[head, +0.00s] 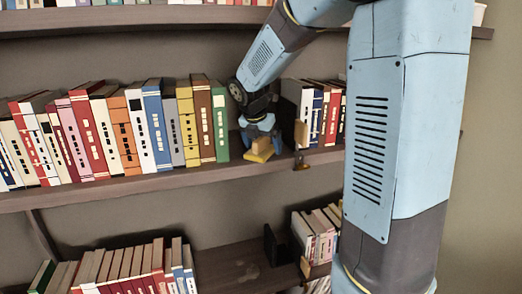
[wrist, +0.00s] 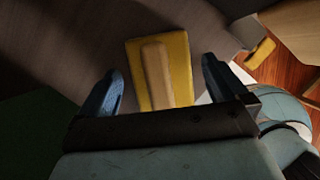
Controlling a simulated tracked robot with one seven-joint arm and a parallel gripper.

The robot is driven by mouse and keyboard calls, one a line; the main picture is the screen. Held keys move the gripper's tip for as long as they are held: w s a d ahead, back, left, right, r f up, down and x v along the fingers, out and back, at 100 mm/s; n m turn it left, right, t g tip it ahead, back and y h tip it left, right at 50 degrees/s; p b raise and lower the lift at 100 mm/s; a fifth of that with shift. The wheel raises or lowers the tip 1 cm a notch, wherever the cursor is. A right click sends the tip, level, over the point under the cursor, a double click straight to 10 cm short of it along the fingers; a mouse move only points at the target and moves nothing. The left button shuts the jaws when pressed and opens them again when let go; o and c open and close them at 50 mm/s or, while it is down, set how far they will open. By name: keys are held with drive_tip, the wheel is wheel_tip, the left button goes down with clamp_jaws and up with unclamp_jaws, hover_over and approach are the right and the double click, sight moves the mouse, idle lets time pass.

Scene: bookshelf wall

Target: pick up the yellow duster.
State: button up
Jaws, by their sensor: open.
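The yellow duster (head: 258,156) lies on the middle shelf board (head: 140,184), in the gap between the green book and a dark bookend. In the wrist view the duster (wrist: 180,67) is a yellow pad with a light wooden handle (wrist: 157,73) along its top. My gripper (head: 262,140) points down right over the duster in the head view. In the wrist view my gripper (wrist: 160,80) is open, with one blue finger on each side of the handle. I cannot tell whether the fingers touch the pad.
A row of books ends at the green book (head: 220,120), close to the left of my gripper. A dark bookend (head: 291,110) with a wooden edge and more books stand close on the right. A lower shelf (head: 232,268) holds more books.

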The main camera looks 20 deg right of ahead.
drive_tip(key=c, duration=1.2)
drive_tip(key=shift+s+r, duration=0.15)
drive_tip(key=shift+r, duration=0.3)
wheel_tip(320, 180, up, 6)
drive_tip(key=shift+f, duration=0.1)
drive_tip(key=shift+s+r, duration=0.25)
drive_tip(key=s, duration=1.9)
drive_tip(key=shift+s, duration=0.1)
